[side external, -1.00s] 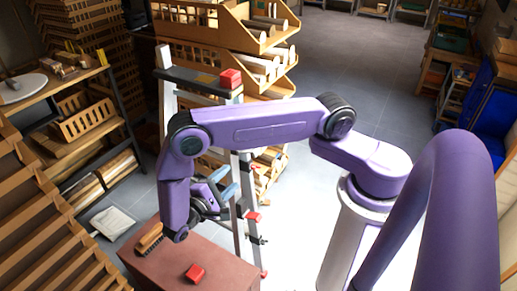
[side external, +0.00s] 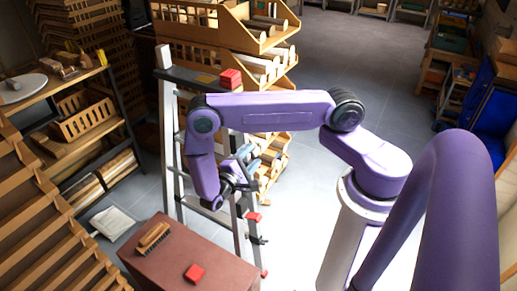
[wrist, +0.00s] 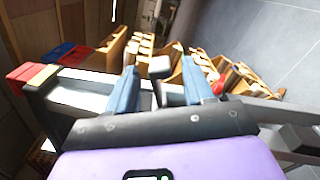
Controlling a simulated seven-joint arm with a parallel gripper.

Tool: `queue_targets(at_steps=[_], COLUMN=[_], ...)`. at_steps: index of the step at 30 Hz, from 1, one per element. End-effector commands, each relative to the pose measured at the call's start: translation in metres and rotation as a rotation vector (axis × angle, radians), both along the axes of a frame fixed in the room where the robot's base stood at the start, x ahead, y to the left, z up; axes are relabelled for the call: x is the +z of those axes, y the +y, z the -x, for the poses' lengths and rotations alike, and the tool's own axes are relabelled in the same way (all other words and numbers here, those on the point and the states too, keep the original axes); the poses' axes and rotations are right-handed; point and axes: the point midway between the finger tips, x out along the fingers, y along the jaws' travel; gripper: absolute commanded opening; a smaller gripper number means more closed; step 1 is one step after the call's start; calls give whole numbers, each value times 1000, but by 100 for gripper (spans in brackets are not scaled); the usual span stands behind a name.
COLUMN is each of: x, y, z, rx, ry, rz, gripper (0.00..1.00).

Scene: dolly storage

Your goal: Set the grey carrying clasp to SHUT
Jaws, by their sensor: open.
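A grey block on a short stem, which looks like the carrying clasp (wrist: 159,67), stands up between my fingers in the wrist view. It sits at the rail of the folding stepladder (side external: 170,135). My gripper (wrist: 158,63) is open, with one blue finger on each side of the block and a visible gap to each. Whether the clasp is set open or shut is not clear. In the side view my gripper (side external: 250,160) is beside the ladder, below its black top, and my arm hides the clasp there.
A red block (side external: 230,79) rests on the ladder's top. A brush (side external: 153,237) and a red piece (side external: 194,273) lie on the brown-red box (side external: 165,262) below. A wooden bin rack (side external: 215,45) stands behind. Open floor (side external: 345,50) lies beyond on the right.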

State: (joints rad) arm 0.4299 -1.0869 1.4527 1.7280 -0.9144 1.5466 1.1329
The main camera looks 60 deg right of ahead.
Motion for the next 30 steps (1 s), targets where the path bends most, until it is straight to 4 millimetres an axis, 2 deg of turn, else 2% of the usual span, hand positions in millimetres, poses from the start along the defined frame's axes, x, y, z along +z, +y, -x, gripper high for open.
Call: queue_targets(at_steps=[3,9,21,22,25,27,30], x=[0,0,0,0,0,0,-1], y=[-21,-43,-50,-50,-50,-50,-50], z=[1,0,0,0,0,0,0], rx=[-4,-2,0,0,0,0,0], ry=[1,-1,0,0,0,0,1], rz=[-1,-1,-1,-1,-1,-2,-3], gripper=[52,52,52,49,16,0,0])
